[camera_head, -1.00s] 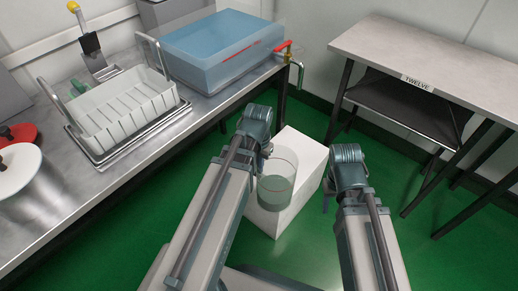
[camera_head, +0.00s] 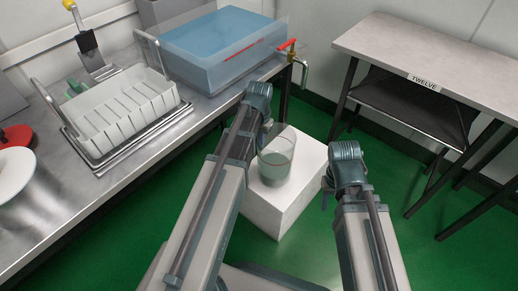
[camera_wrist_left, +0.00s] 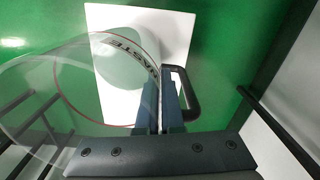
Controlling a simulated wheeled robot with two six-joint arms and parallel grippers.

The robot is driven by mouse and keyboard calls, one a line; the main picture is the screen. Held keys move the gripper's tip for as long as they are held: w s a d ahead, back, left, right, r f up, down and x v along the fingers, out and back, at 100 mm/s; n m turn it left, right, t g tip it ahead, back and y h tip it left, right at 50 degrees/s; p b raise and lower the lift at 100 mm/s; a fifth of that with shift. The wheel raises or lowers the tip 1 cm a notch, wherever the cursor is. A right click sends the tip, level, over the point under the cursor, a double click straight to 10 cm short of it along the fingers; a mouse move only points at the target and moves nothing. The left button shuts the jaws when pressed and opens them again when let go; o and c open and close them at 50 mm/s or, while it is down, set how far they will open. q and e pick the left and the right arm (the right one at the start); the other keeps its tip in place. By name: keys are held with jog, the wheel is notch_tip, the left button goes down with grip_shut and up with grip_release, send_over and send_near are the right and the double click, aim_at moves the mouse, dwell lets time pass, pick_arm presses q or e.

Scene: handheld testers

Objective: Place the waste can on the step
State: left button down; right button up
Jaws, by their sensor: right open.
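The waste can (camera_head: 276,162) is a clear, cup-like vessel with a dark handle. In the left wrist view the can (camera_wrist_left: 110,70) shows its "WASTE" lettering. My left gripper (camera_wrist_left: 160,105) is shut on the can at its handle side; in the head view this gripper (camera_head: 267,128) is partly hidden by its own wrist. The step, a white block (camera_head: 290,205) on the floor, lies under the can in the head view; it also shows in the left wrist view (camera_wrist_left: 178,28). I cannot tell whether the can touches it. My right gripper (camera_head: 327,194) is open and empty, right of the step.
A metal counter (camera_head: 130,185) on the left carries a white dish rack (camera_head: 125,110) and a blue lidded tank (camera_head: 222,50) with a red-handled tap (camera_head: 287,45). A grey table (camera_head: 430,55) marked "TWELVE" stands at the right. Green floor is clear around the step.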

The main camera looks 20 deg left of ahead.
pick_arm(q)
jog(key=shift+f+b, duration=1.6)
jog(key=shift+f, duration=0.25)
jog(key=c, duration=1.1)
grip_release()
jog(key=shift+o, duration=0.2)
notch_tip(320, 180, up, 8)
jog(key=p, duration=0.7)
jog(key=shift+p, duration=0.3)
jog(key=shift+f, duration=0.15)
